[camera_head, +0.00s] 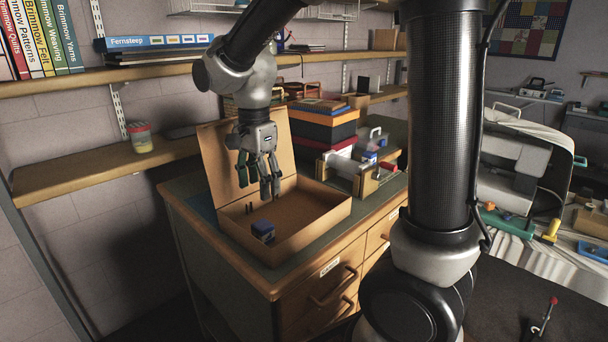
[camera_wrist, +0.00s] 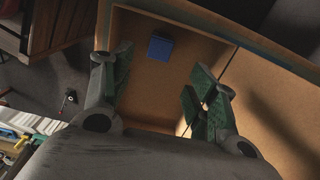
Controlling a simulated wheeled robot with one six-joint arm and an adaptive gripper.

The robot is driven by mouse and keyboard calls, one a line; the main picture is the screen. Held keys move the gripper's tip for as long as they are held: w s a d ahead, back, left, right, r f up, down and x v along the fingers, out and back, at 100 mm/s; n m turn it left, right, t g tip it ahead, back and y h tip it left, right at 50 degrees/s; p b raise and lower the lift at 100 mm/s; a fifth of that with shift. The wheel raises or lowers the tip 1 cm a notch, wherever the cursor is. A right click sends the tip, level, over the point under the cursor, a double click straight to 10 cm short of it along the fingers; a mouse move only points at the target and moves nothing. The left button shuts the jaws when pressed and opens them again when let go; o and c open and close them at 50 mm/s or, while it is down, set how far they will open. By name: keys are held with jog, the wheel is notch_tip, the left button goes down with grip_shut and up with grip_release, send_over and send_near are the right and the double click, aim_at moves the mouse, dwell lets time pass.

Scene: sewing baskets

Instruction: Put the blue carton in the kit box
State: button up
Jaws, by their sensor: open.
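The kit box (camera_head: 322,228) is an open cardboard box with its lid (camera_head: 217,160) raised, on top of a drawer cabinet. The blue carton (camera_head: 263,231) is inside the box, near its front left corner. In the wrist view the blue carton (camera_wrist: 160,48) lies on the box floor close to a wall, apart from my fingers. My gripper (camera_head: 262,190) is above the box, pointing down, open and empty. In the wrist view its green-padded fingers (camera_wrist: 158,95) are spread wide.
Stacked boxes (camera_head: 322,125) and a wooden caddy (camera_head: 366,183) with small items stand behind and right of the kit box. A shelf (camera_head: 100,172) with a small jar (camera_head: 141,138) runs along the left wall. A sewing machine (camera_head: 515,160) is at right.

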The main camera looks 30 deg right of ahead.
jog(key=s+d+r+n+t, duration=0.2)
jog(key=s+d+r+n, duration=0.1)
jog(key=s+d+n, duration=0.4)
jog(key=s+d+r+n+t, duration=0.2)
jog(key=s+d+r+n, duration=0.1)
jog(key=s+d+n, duration=0.4)
jog(key=s+d, duration=0.2)
jog(key=s, duration=0.1)
jog(key=shift+s+r, duration=0.35)
jog(key=shift+s, duration=0.05)
